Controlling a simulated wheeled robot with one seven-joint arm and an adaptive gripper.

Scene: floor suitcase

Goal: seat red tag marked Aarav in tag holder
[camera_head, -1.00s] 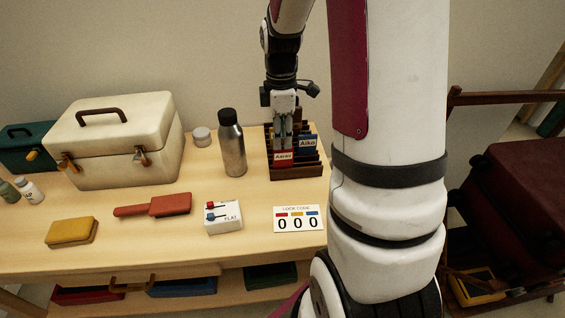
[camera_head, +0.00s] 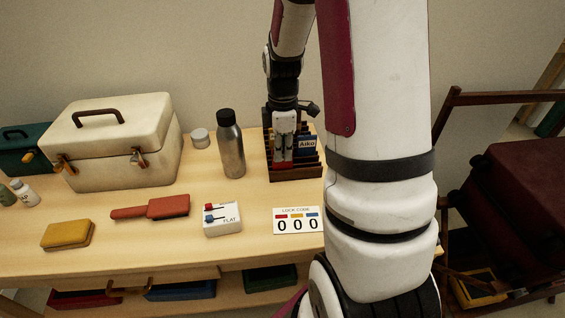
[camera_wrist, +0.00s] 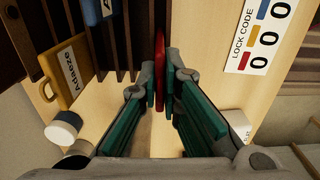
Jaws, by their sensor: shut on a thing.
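The red tag (camera_head: 282,165) is in the front of a dark wooden slotted rack (camera_head: 297,178) on the table. Its name is hidden by my fingers. My gripper (camera_head: 284,157) points down at the rack and is shut on the red tag. In the wrist view the tag (camera_wrist: 160,60) shows edge-on as a thin red strip between the fingertips (camera_wrist: 162,88). A blue tag marked Aiko (camera_head: 307,144) stands to the right in the rack. I cannot tell a separate tag holder in these views.
A steel bottle (camera_head: 231,148) stands left of the rack. The lock code card (camera_head: 297,221) and a white switch block (camera_head: 222,219) lie in front. A yellow tag (camera_wrist: 65,78) shows in the wrist view. A dark red suitcase (camera_head: 510,195) is at right.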

